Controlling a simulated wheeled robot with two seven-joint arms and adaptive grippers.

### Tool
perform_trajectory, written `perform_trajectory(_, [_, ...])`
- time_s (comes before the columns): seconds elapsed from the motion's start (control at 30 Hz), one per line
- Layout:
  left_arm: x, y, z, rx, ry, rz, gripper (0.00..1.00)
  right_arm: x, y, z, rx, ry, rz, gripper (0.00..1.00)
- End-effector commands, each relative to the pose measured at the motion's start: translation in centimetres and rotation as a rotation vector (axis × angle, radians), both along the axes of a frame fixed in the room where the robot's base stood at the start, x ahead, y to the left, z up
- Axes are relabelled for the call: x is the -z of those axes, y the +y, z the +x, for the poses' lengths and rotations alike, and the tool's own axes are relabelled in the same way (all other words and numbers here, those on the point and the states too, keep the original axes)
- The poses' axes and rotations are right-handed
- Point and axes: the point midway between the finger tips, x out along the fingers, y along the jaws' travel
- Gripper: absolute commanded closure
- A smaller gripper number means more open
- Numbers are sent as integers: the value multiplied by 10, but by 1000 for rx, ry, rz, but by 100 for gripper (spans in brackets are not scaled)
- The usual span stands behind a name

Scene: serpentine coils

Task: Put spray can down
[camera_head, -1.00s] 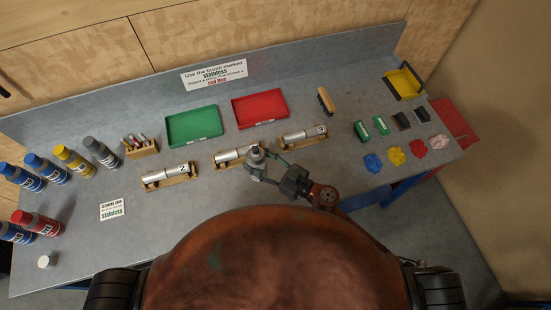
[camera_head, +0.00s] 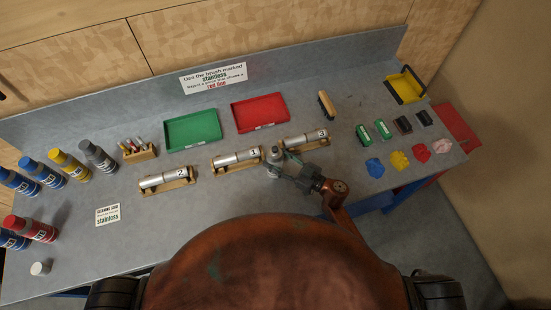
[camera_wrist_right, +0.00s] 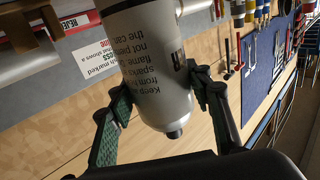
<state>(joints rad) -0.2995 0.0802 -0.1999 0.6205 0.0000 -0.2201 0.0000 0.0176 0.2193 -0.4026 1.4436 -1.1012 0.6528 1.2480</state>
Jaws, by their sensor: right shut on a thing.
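The spray can is a silver-grey cylinder with dark label text and a small dark nozzle (camera_wrist_right: 160,70). In the right wrist view it is between my right gripper's fingers (camera_wrist_right: 160,90), which are shut on its sides. That view is upside down, so the nozzle end points up. In the head view the can's grey top (camera_head: 274,164) shows at my right gripper (camera_head: 281,169), just in front of the gap between cylinders 1 and 3. I cannot tell whether its base touches the bench. My left gripper is not in view.
Cylinders 2 (camera_head: 165,179), 1 (camera_head: 236,157) and 3 (camera_head: 305,138) lie on wooden cradles. A green tray (camera_head: 193,131) and a red tray (camera_head: 260,113) stand behind. Spray cans (camera_head: 98,156) stand at left. The bench (camera_head: 220,195) is clear in front of the cradles.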

Motion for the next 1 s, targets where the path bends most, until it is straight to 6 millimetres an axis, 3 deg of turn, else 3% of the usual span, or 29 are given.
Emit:
perform_trajectory(0.37, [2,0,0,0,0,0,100,2,0,0,-1,-2,3,92])
perform_trajectory(0.4, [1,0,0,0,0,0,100,4,0,0,0,-1,1,53])
perform_trajectory(0.63, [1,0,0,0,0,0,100,3,0,0,0,-1,1,37])
perform_trajectory(1.0, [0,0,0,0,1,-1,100,-1,-2,-1,0,-1,-1,37])
